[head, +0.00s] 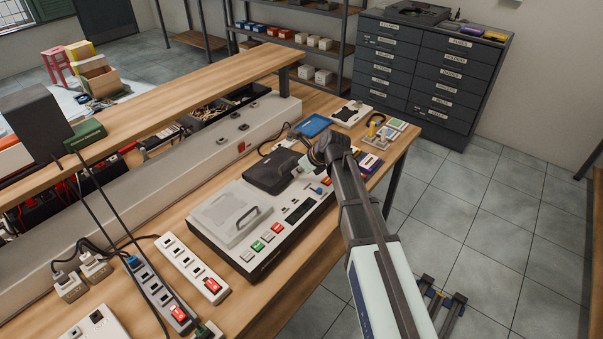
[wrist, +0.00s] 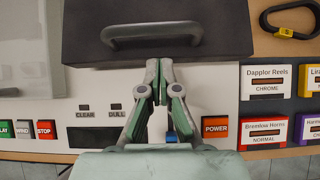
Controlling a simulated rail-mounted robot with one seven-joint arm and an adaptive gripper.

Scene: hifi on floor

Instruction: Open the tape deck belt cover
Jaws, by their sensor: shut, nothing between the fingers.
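The tape deck (head: 262,262) is a pale box with a dark front strip on the bench. A dark cover (head: 272,172) lies closed on its far part; in the wrist view the dark cover (wrist: 210,50) has a bar handle (wrist: 152,33). A light grey lid (head: 222,212) with a dark handle lies closed on the near part. I see no label telling which is the belt cover. My gripper (head: 300,168) is beside the dark cover. In the wrist view my gripper (wrist: 160,66) is shut and empty, its tips overlapping the cover's front edge below the handle; contact cannot be told.
An orange POWER button (wrist: 215,128) is right of my fingers; STOP (wrist: 46,129) is at left. Labelled cassettes (wrist: 268,82) and a black carabiner (wrist: 291,20) lie to the right. Power strips (head: 192,265) lie left of the deck. A long grey trunking (head: 165,175) runs behind.

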